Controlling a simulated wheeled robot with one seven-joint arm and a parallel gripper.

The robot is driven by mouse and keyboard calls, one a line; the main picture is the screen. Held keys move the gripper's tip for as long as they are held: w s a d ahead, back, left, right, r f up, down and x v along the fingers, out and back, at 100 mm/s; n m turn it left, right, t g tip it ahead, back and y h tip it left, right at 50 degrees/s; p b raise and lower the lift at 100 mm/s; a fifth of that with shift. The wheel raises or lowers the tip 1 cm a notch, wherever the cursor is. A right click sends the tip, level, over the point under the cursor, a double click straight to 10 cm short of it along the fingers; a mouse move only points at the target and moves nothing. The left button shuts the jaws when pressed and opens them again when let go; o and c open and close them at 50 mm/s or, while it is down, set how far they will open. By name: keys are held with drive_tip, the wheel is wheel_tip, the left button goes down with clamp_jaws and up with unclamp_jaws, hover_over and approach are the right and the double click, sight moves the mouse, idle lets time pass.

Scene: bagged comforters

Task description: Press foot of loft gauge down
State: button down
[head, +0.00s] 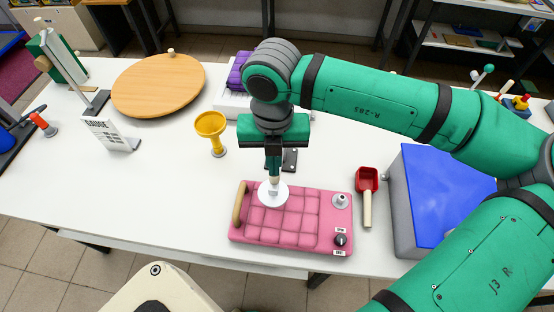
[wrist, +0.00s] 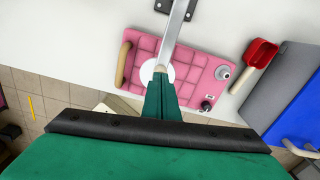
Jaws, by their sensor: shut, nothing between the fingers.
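The loft gauge's round white foot (head: 280,201) lies over the left part of the pink quilted bagged comforter (head: 310,222). In the wrist view the foot (wrist: 147,74) shows around my fingertips, under a grey metal bar. The bar runs back to a dark bracket (head: 290,160) on the table. My gripper (head: 274,176) is shut and points down, with its tips right over the middle of the foot; it also shows in the wrist view (wrist: 160,76). A pale knob is at the tips. I cannot tell whether the tips touch it or how firmly the foot rests on the comforter.
The pink comforter has a tan handle, a pale valve and a dark knob. A red scoop (head: 367,180) and a blue-topped grey box (head: 440,190) stand to the right. A yellow funnel (head: 211,125), a white "GAUGE" card (head: 106,134) and a round wooden board (head: 158,85) stand left.

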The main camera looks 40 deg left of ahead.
drive_tip(key=shift+f, duration=2.2)
idle(2.8)
drive_tip(key=shift+r, duration=3)
wheel_tip(320, 180, up, 11)
drive_tip(key=shift+f, duration=0.1)
